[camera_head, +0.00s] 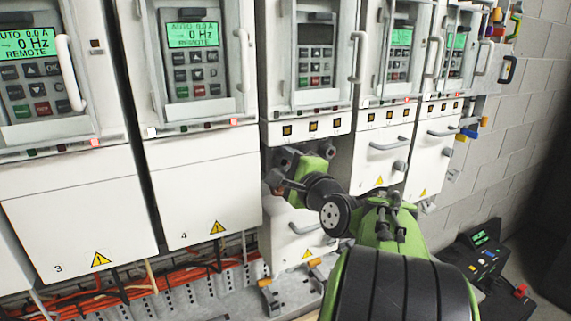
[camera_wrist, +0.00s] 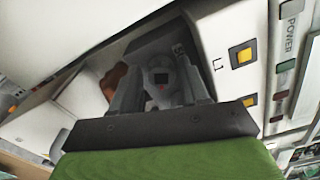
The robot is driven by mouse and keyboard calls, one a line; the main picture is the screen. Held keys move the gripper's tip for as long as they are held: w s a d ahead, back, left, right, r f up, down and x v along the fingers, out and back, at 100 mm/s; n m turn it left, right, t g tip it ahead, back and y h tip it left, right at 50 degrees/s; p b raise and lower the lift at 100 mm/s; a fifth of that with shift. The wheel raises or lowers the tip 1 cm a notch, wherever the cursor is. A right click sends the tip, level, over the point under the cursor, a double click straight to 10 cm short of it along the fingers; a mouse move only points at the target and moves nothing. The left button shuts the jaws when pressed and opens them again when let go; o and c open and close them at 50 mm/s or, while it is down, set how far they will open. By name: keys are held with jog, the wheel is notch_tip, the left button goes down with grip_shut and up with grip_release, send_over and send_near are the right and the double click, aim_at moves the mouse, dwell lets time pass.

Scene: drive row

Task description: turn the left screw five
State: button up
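Drive unit five (camera_head: 315,75), with a dark display, is in the middle of the row in the head view. Below its row of orange buttons is a dark recess with grey round parts (camera_head: 284,157). My gripper (camera_head: 279,184) reaches into the lower left of this recess. In the wrist view my gripper's two grey fingers (camera_wrist: 162,90) stand apart. A grey rounded part with a small dark reddish square (camera_wrist: 161,77), perhaps the left screw, shows between them. I cannot tell whether the fingers touch it. A brown part (camera_wrist: 112,80) is beside the left finger. My arm hides much of the recess.
Drive four (camera_head: 205,185) is close on the left, and drive six (camera_head: 383,150) on the right. Orange cables (camera_head: 80,300) run below the left drives. A handle (camera_head: 306,229) is on the lower white panel. A dark control box (camera_head: 487,262) stands at the lower right.

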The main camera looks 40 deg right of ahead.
jog(key=shift+o, duration=0.9)
jog(key=b+v, duration=0.3)
jog(key=v, duration=1.3)
jog(key=shift+w, duration=0.15)
jog(key=w+a+f+n+g+y, duration=0.3)
jog(key=a+f+n+g+y, duration=0.35)
jog(key=a+f+n, duration=0.8)
jog(key=s+a+f+n+g+h, duration=0.1)
jog(key=s+a+f+n+g, duration=0.4)
jog(key=n, duration=0.5)
jog(key=s+a, duration=0.2)
jog(key=s, duration=0.1)
jog(key=shift+f, duration=0.4)
